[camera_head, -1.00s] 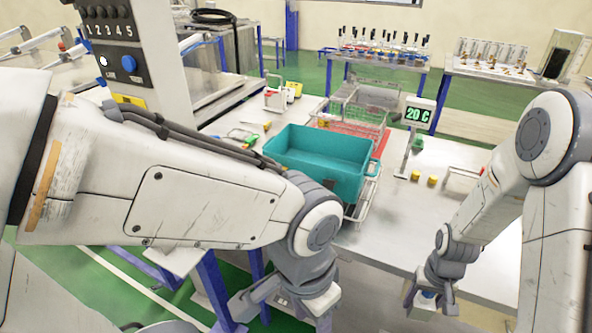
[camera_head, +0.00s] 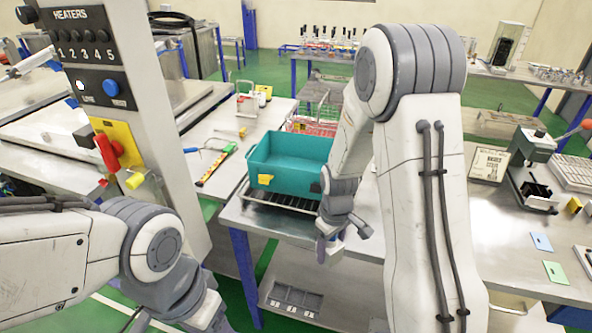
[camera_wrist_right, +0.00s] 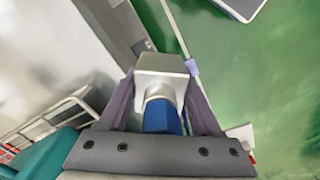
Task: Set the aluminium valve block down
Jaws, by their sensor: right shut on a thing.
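The aluminium valve block (camera_wrist_right: 162,66) is a silver-grey block with a round neck and a blue part (camera_wrist_right: 160,117) below it. In the right wrist view it sits between the two fingers of my right gripper (camera_wrist_right: 160,95), which is shut on it. In the head view my right gripper (camera_head: 331,246) hangs at the bench's front edge, just right of and below the teal bin. The block (camera_head: 334,252) shows there only as a small pale patch. My left gripper (camera_head: 172,322) is at the bottom left, partly cut off, and its jaws are unclear.
A teal bin (camera_head: 270,178) stands on a dark rack (camera_head: 265,200) on the bench. A heater panel (camera_head: 100,60) rises at the left. A grey tray (camera_head: 293,299) is on the lower shelf.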

